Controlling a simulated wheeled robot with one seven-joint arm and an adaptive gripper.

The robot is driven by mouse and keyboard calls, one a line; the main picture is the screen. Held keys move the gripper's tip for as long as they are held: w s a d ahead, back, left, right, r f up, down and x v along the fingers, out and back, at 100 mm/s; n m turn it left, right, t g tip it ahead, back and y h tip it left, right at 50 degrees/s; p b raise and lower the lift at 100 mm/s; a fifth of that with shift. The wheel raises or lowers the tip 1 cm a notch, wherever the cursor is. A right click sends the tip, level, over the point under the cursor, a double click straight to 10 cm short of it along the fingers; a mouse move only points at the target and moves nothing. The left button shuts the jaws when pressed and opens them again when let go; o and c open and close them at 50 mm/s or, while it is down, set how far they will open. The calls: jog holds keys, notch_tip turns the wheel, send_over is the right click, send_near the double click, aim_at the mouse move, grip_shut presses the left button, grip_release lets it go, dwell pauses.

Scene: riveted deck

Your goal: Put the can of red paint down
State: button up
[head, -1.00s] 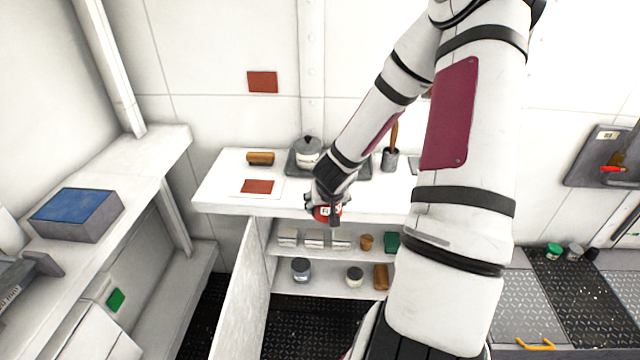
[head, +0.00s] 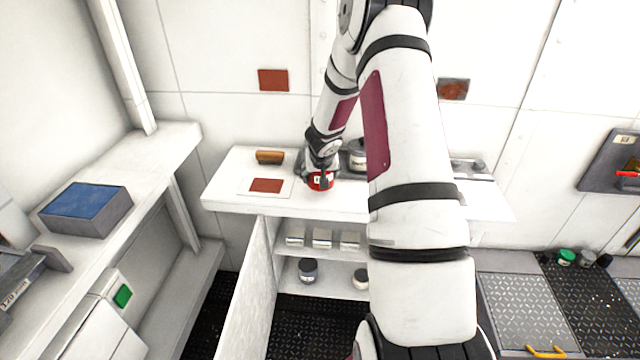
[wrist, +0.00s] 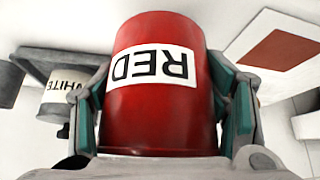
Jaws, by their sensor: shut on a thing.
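The can of red paint (wrist: 155,95) fills the middle of the wrist view, with its "RED" label upside down there. My gripper (wrist: 165,100) is shut on it, a finger on each side. In the head view the red can (head: 320,181) is at the white counter (head: 225,190), near its front edge, just right of a card with a red square (head: 266,186). I cannot tell whether its base touches the counter. My gripper (head: 321,172) partly covers the can there.
A can labelled WHITE (wrist: 58,97) stands on a grey tray; it shows partly behind my arm in the head view (head: 357,155). A brown roller-like object (head: 270,157) lies at the back left. Shelves below hold several items. The counter's left front is clear.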

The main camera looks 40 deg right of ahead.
jog(key=shift+f+p, duration=0.4)
jog(key=shift+f, duration=1.3)
jog(key=shift+f, duration=0.1)
jog(key=o, duration=1.6)
jog(key=shift+a, duration=0.1)
jog(key=s+a+r+n+h, duration=0.1)
jog(key=s+a+r, duration=0.3)
jog(key=r, duration=0.6)
jog(key=s+a+r+h, duration=0.1)
jog(key=s+a+r, duration=0.3)
jog(key=r, duration=0.6)
jog(key=s+a+r+n+h, duration=0.1)
jog(key=s+a+r, duration=0.35)
jog(key=r, duration=0.55)
jog(key=s+a+r+n+y, duration=0.1)
jog(key=s+a+y, duration=0.1)
jog(key=s+a, duration=0.4)
jog(key=s+a+r+n+y, duration=0.2)
jog(key=s+a, duration=0.4)
jog(key=a, duration=0.2)
jog(key=s+a+r+n+y, duration=0.2)
jog(key=s+a+y, duration=0.1)
jog(key=s+a, duration=0.4)
jog(key=shift+a+r, duration=0.25)
jog(key=shift+a, duration=0.35)
